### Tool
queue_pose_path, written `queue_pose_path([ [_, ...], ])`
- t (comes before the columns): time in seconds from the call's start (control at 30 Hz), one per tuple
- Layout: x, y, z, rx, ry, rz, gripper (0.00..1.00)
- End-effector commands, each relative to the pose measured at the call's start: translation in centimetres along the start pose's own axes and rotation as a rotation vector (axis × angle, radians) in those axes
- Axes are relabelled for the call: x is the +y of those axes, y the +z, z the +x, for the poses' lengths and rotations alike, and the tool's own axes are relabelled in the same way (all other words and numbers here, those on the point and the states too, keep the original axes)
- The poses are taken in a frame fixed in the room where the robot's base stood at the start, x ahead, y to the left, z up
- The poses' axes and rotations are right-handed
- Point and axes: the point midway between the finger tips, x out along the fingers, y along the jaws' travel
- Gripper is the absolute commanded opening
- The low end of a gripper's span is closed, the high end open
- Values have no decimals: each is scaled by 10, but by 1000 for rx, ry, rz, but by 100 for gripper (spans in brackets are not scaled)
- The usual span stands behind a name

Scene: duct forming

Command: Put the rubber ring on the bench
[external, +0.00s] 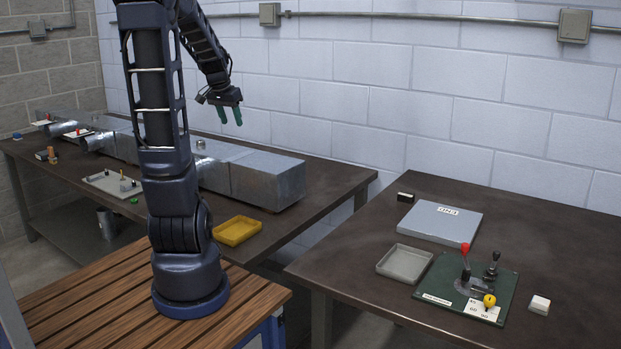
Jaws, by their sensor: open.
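I cannot clearly make out a rubber ring in the external view. A small green item (134,200) lies on the left bench (325,189), too small to identify. My gripper (230,121) hangs in the air above the back of the left bench, fingers pointing down. Its two green fingers are apart, with nothing visible between them. It is above the ductwork and well clear of the bench top.
Sheet-metal duct (268,181) runs along the left bench. A yellow tray (236,231) and a grey tray (113,184) with small parts sit in front. The right table (345,262) holds a green lever panel (440,278), a grey tray (405,263) and a grey box (440,222).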

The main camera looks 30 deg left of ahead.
Motion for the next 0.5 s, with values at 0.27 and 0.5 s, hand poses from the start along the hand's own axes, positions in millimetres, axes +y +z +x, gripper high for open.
queue_pose_path([
  [0.27,100,42,-44,13,13,53,47],
  [0.5,158,96,-73,29,25,84,47],
])
